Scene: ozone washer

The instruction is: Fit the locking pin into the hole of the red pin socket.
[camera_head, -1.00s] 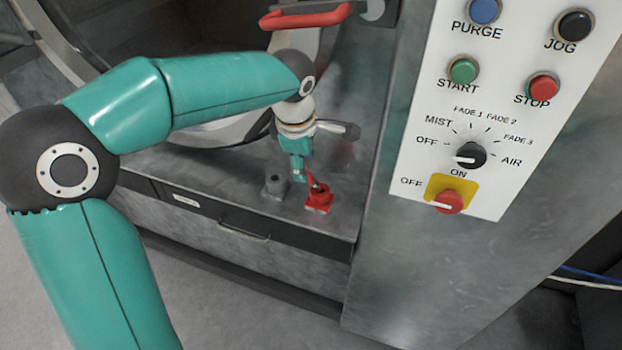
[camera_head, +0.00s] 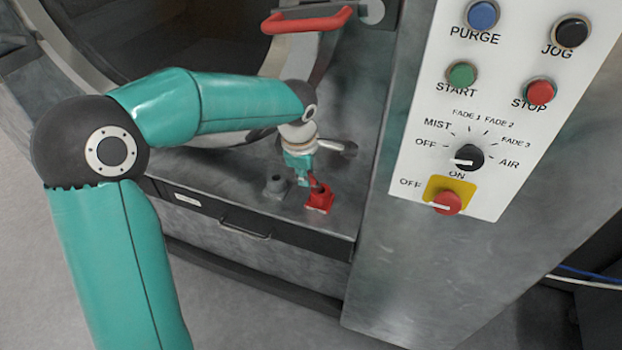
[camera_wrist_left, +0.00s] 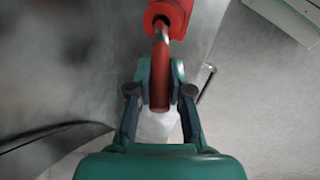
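The red pin socket (camera_head: 319,203) stands near the front right of the metal ledge. My left gripper (camera_head: 304,181) is just above and beside it, pointing down. In the left wrist view the gripper (camera_wrist_left: 160,95) is shut on the red handle of the locking pin (camera_wrist_left: 160,75). The pin's bare metal shaft points at the red socket (camera_wrist_left: 172,12), and its tip overlaps the dark hole. I cannot tell whether the tip is inside the hole or just in front of it. The pin (camera_head: 313,181) shows only as a small red piece in the head view. My right gripper is not in view.
A grey socket (camera_head: 275,187) stands on the metal ledge (camera_head: 225,181) left of the red one. A control panel (camera_head: 482,120) with buttons and knobs rises at the right. A red handle (camera_head: 305,20) is above. A drawer front (camera_head: 245,222) lies below the ledge.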

